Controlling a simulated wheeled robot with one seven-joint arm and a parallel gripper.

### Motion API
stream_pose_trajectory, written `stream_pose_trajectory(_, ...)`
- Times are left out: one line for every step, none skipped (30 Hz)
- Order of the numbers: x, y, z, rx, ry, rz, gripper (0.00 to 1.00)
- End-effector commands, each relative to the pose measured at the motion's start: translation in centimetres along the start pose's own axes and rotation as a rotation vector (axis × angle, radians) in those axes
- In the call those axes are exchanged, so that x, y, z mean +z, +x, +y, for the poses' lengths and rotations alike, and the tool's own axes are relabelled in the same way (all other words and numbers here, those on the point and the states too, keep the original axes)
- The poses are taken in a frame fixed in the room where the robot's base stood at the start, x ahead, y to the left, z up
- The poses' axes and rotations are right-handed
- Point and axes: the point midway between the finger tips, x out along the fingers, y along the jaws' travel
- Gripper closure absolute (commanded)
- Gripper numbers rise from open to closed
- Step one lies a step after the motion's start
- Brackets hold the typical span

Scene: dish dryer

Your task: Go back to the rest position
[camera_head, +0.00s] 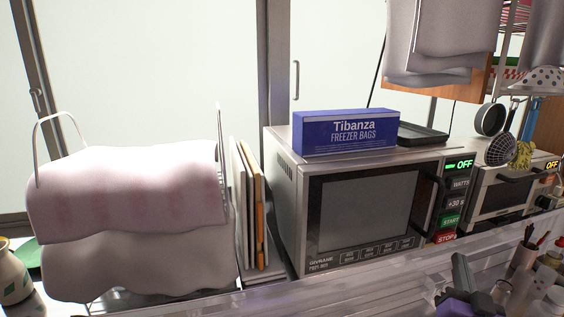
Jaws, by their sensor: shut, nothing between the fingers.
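I cannot make out my gripper anywhere in the head view, so its position is not shown. A dish rack (220,125) stands at the left on the counter. A pinkish-white cloth (125,190) is draped over it and hides most of it and anything inside. A dark grey and purple shape (462,290) is cut off by the bottom edge at the right; I cannot tell what it is.
A silver microwave (360,205) stands in the middle with a blue freezer bags box (345,132) on top. Upright boards (248,205) stand between rack and microwave. A second oven (505,190) is at right. Grey cloths (440,40) and utensils hang above. Cups and bottles crowd the lower right.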

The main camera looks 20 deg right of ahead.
Motion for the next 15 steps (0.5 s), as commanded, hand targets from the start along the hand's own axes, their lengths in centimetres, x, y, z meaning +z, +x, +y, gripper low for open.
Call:
stream_pose_trajectory(0.8,-1.6,-0.8,-0.03,-0.025,-0.016,1.0)
stream_pose_trajectory(1.0,-2.5,-1.3,-0.047,-0.041,-0.021,1.0)
stream_pose_trajectory(1.5,-3.7,-1.9,-0.07,-0.063,-0.03,1.0)
stream_pose_trajectory(1.8,-4.7,-2.4,-0.088,-0.079,-0.038,1.0)
stream_pose_trajectory(2.2,-5.8,-2.9,-0.108,-0.093,-0.046,1.0)
stream_pose_trajectory(2.6,-7.4,-3.5,-0.133,-0.112,-0.057,1.0)
stream_pose_trajectory(2.9,-8.6,-4.0,-0.153,-0.128,-0.065,1.0)
stream_pose_trajectory(3.3,-9.9,-4.5,-0.174,-0.141,-0.075,1.0)
stream_pose_trajectory(3.6,-11.8,-5.1,-0.201,-0.158,-0.087,1.0)
stream_pose_trajectory(3.9,-13.2,-5.5,-0.221,-0.171,-0.098,1.0)
stream_pose_trajectory(4.1,-14.6,-5.9,-0.241,-0.183,-0.107,1.0)
stream_pose_trajectory(4.3,-16.4,-6.4,-0.267,-0.196,-0.119,1.0)
stream_pose_trajectory(4.4,-17.7,-6.7,-0.285,-0.206,-0.129,1.0)
stream_pose_trajectory(4.5,-19.1,-7.0,-0.303,-0.214,-0.14,1.0)
stream_pose_trajectory(4.5,-20.8,-7.3,-0.326,-0.225,-0.153,1.0)
